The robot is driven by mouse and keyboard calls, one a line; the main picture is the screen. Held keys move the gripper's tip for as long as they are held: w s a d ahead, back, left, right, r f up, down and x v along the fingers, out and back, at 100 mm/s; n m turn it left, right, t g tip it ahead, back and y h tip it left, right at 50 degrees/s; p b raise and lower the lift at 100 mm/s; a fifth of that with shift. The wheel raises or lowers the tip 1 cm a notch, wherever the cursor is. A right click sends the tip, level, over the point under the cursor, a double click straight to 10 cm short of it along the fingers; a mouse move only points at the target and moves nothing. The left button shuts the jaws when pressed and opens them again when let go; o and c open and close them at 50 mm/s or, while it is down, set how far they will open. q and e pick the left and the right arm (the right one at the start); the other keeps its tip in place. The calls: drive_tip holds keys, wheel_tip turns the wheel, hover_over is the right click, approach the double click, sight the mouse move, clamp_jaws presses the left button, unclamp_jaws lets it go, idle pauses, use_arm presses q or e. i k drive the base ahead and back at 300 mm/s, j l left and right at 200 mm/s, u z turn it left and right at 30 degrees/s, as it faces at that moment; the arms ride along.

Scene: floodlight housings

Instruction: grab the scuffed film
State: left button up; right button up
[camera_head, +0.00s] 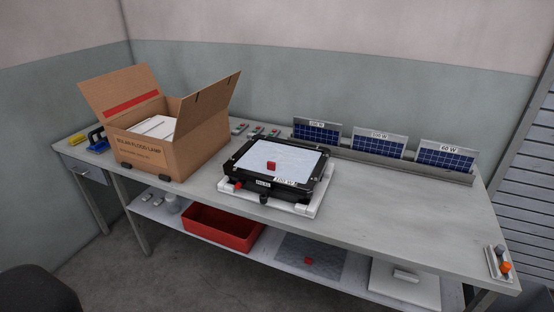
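A black floodlight housing (233,168) lies on a white pad (308,211) on the table. A pale bluish film (295,158) covers its face, with a small red block or tab (271,166) on it. A second greyish translucent sheet (325,262) lies on the lower shelf, also with a small red piece (308,261) on it. I cannot make out scuffs on either sheet at this size. Neither of my grippers is in view.
An open cardboard box (185,150) with white contents stands at the left of the table (400,215). Three small solar panels (379,145) stand in a rack at the back right. A red bin (222,232) is on the lower shelf. The table's right front is mostly clear.

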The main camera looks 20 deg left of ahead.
sight(292, 164)
drive_tip(key=i+l, duration=0.25)
drive_tip(key=i, duration=0.3)
drive_tip(key=i+l, duration=0.2)
drive_tip(key=i, duration=0.3)
drive_tip(key=i+u, duration=0.1)
drive_tip(key=u, duration=2.15)
